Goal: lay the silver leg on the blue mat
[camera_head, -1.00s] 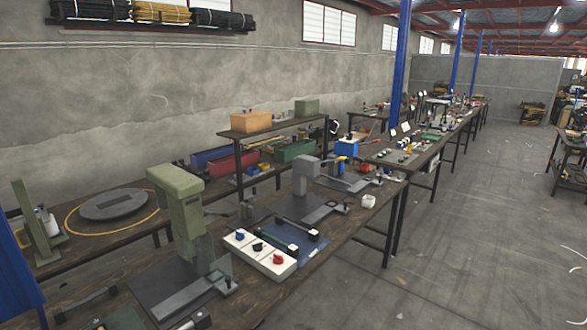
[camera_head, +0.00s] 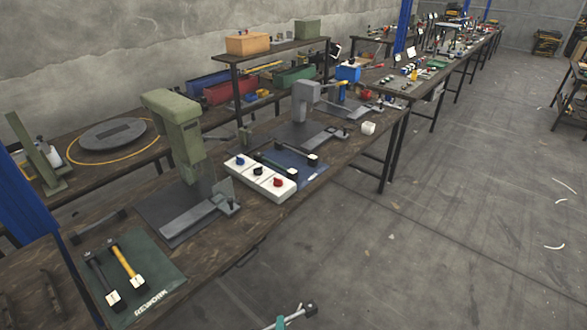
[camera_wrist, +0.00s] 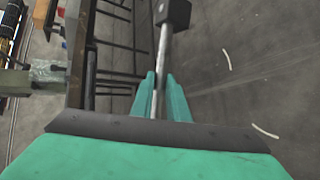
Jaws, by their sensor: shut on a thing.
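My gripper (camera_head: 281,323) shows at the bottom edge of the head view, in front of the bench and over the floor. Its teal fingers (camera_wrist: 160,98) are shut on the silver leg (camera_head: 294,317), a thin rod with a dark block at one end. In the wrist view the silver leg (camera_wrist: 164,60) sticks out beyond the fingertips, its dark block (camera_wrist: 173,13) far from them. The blue mat (camera_head: 313,177) lies on the bench beyond the white switch box, well apart from my gripper. Dark legs (camera_head: 297,153) with pale-tagged ends lie on it.
The white box (camera_head: 260,178) with blue, black and red knobs stands at the mat's near side. A green press (camera_head: 182,135) stands left of it, a grey press (camera_head: 305,100) behind.

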